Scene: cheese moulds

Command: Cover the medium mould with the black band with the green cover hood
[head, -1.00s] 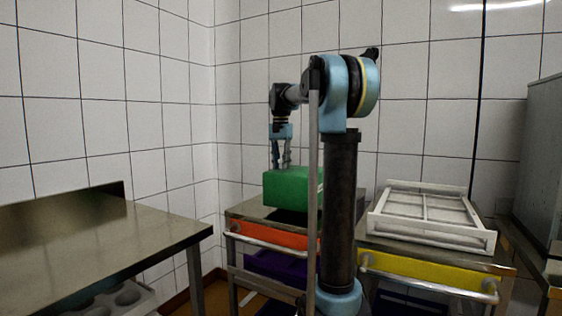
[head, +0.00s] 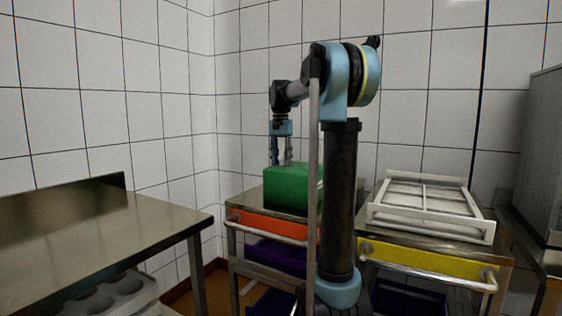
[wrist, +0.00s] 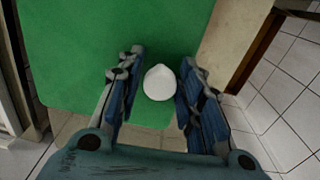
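The green cover hood (head: 288,188) is a box-like block on top of the cart with the orange front. My arm hides part of its right side. In the wrist view, the hood (wrist: 120,35) fills much of the picture, with a rounded white knob (wrist: 158,83) on it. My gripper (head: 280,161) points down at the hood's top. In the wrist view, my gripper (wrist: 161,60) is open, with one finger on each side of the knob and a narrow gap at both sides. I cannot make out the medium mould with the black band.
A pale divided frame (head: 425,208) lies on the cart with the yellow front (head: 425,267) at the right. A bare steel table (head: 95,235) stands at the left, with a grey tray with round hollows (head: 105,298) below it. A tiled wall is behind.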

